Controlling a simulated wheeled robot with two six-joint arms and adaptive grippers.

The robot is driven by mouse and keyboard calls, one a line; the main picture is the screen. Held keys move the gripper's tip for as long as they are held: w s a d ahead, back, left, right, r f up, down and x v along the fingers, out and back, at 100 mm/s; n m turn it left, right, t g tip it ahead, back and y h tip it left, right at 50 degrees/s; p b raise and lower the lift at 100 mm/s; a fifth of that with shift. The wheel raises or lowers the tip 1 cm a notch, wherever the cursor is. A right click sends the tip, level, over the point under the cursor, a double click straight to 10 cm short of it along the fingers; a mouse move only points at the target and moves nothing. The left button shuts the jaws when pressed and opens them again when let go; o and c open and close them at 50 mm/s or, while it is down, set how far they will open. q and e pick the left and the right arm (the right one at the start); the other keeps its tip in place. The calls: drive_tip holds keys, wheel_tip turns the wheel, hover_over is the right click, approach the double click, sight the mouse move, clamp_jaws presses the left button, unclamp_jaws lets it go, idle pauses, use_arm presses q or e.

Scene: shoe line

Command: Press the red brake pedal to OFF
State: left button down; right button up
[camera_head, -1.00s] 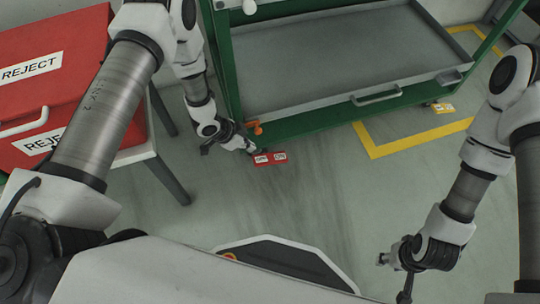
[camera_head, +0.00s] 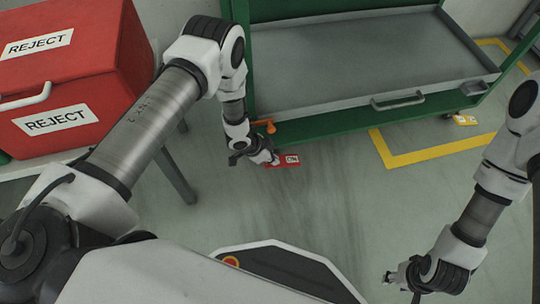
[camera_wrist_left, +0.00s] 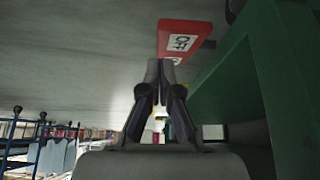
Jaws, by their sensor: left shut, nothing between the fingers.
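The red brake pedal (camera_head: 283,163) is low at the near left corner of the green cart (camera_head: 340,130). Its right label reads ON in the head view. The left gripper (camera_head: 274,161) covers its left part there. In the left wrist view the pedal's OFF end (camera_wrist_left: 185,36) lies just beyond the shut, empty fingertips (camera_wrist_left: 160,72). I cannot tell whether they touch it. My right gripper (camera_head: 389,278) hangs at lower right, away from the cart; its fingers are too small to read.
An orange part (camera_head: 264,125) sits on the cart's corner just above the pedal. A red REJECT box (camera_head: 70,85) on a white stand is at the left. Yellow floor tape (camera_head: 430,152) runs at the right. The floor in front of the cart is clear.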

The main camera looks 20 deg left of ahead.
sight(269, 166)
use_arm(q)
drive_tip(key=shift+s+a+f, duration=0.1)
drive_tip(key=shift+a+f, duration=0.1)
drive_tip(key=shift+f, duration=0.65)
drive_tip(key=shift+s+a+f+t+h+b, duration=0.3)
drive_tip(key=shift+a+f+t+h+b, duration=0.25)
drive_tip(key=shift+h, duration=0.25)
drive_tip(key=h, duration=0.1)
drive_tip(key=f+t+h+b, duration=0.1)
drive_tip(key=t+h+b, duration=0.1)
drive_tip(key=shift+s+a+f, duration=0.35)
drive_tip(key=shift+a, duration=0.05)
drive_tip(key=shift+f, duration=0.1)
drive_tip(key=shift+s+a+f+b, duration=0.1)
drive_tip(key=shift+a+f+b, duration=0.05)
drive_tip(key=shift+b, duration=0.15)
